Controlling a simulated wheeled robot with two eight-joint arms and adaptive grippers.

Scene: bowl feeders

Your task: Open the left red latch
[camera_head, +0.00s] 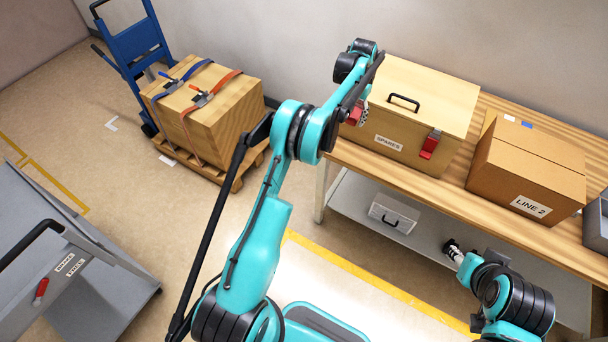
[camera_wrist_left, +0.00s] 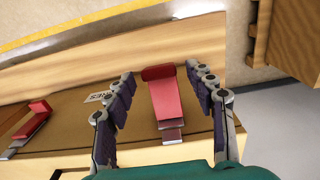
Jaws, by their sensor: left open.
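The wooden chest (camera_head: 425,95) labelled SPARES stands on the workbench with its lid down. The left red latch (camera_head: 355,115) is on its front, partly covered by my left gripper (camera_head: 363,116) in the head view. In the left wrist view the left latch (camera_wrist_left: 164,100) lies between the two open fingers of my left gripper (camera_wrist_left: 160,76), with visible gaps on both sides. Contact cannot be told. The right red latch (camera_head: 430,145) lies flat on the chest front; it also shows in the left wrist view (camera_wrist_left: 32,122). My right gripper (camera_head: 453,250) is small and unclear at lower right.
A cardboard box (camera_head: 527,165) labelled LINE 2 stands right of the chest on the workbench (camera_head: 345,155). A pale case (camera_head: 393,213) sits on the lower shelf. A strapped wooden crate (camera_head: 205,105) on a pallet and a blue hand truck (camera_head: 135,45) stand at left.

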